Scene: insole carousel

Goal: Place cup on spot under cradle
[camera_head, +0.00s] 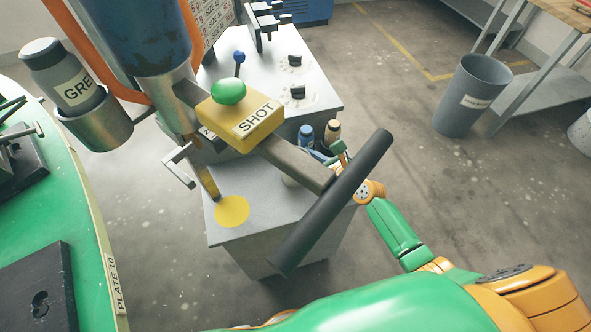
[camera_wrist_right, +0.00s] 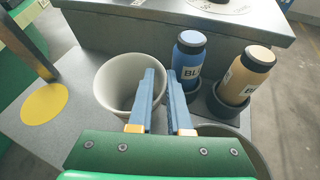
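The pale cup (camera_wrist_right: 103,88) stands upright on the grey stand, seen in the right wrist view. My left gripper is not in view.
A blue bottle (camera_wrist_right: 188,58) and a tan bottle (camera_wrist_right: 244,75) stand in holders right of the cup. A thick dark lever bar (camera_head: 335,200) crosses above the stand (camera_head: 262,232). The green carousel (camera_head: 75,215) is at left, a grey bin (camera_head: 474,90) at right.

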